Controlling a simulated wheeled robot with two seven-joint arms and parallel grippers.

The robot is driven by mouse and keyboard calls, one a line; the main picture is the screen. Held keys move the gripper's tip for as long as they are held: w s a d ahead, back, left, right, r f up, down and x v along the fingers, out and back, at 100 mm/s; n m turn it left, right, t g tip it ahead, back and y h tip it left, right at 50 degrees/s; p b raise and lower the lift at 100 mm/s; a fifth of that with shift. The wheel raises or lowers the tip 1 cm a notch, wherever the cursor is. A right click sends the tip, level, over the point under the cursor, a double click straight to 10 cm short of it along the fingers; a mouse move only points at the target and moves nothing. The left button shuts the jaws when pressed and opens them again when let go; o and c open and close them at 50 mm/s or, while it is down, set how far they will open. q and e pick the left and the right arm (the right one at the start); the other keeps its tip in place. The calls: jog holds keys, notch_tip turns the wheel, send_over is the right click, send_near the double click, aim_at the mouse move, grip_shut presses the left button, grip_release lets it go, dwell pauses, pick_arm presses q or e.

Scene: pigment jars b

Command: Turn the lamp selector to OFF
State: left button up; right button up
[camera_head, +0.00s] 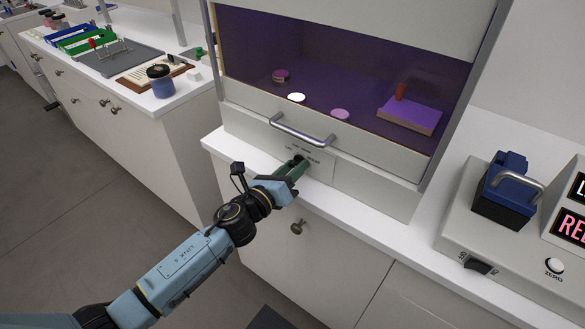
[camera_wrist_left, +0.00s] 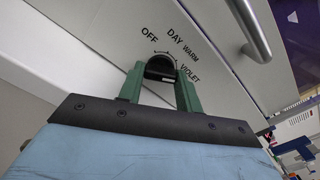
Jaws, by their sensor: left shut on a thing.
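The lamp selector (camera_wrist_left: 160,67) is a dark round knob on the pale front panel below the hood. In the left wrist view the words OFF, DAY, WARM and VIOLET are printed in an arc around it, from left to right. My left gripper (camera_head: 296,165) has its green fingers on either side of the knob and is shut on it. In the head view the fingers mostly cover the knob. I cannot tell clearly which word its pointer faces. The hood's inside (camera_head: 330,70) is lit violet. My right gripper is out of view.
A metal bar handle (camera_head: 300,131) sits just above the panel and runs close to my gripper. Discs and a box with a red object (camera_head: 400,91) lie inside the hood. A device with a blue block (camera_head: 503,190) stands at right. A blue jar (camera_head: 161,82) stands at left.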

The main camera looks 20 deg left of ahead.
pick_arm(q)
jog(key=n+p, duration=0.1)
jog(key=n, duration=0.4)
jog(key=shift+n, duration=0.4)
jog(key=n+p, duration=0.2)
jog(key=n, duration=0.4)
jog(key=shift+r, duration=0.15)
jog(key=n+p, duration=0.2)
jog(key=n, duration=0.4)
jog(key=shift+n, duration=0.3)
jog(key=n+p, duration=0.2)
jog(key=n, duration=0.3)
jog(key=shift+n, duration=0.4)
jog(key=o, duration=1)
